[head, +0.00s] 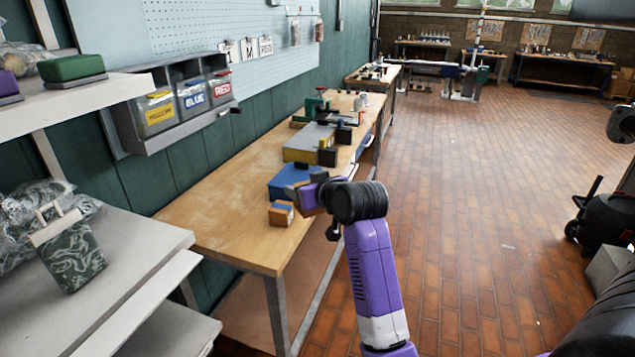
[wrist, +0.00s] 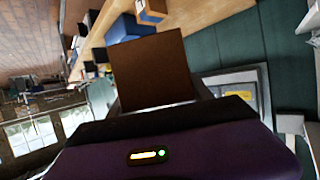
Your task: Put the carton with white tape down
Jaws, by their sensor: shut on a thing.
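A plain brown carton (wrist: 150,70) is between the fingers of my gripper (wrist: 158,96) in the wrist view. My gripper is shut on it. No white tape shows on the side facing the wrist camera. In the head view, my purple gripper (head: 307,195) is over the front part of the long wooden workbench (head: 215,220), and I cannot make out the held carton clearly there. I cannot tell whether the carton touches the bench top.
A small brown carton with a blue strip (head: 281,213) stands beside my gripper. A blue box (head: 287,180) and a yellow and grey box (head: 308,143) stand farther back. The bench's near left part is clear. Labelled bins (head: 158,112) hang on the wall; shelves (head: 125,255) stand at left.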

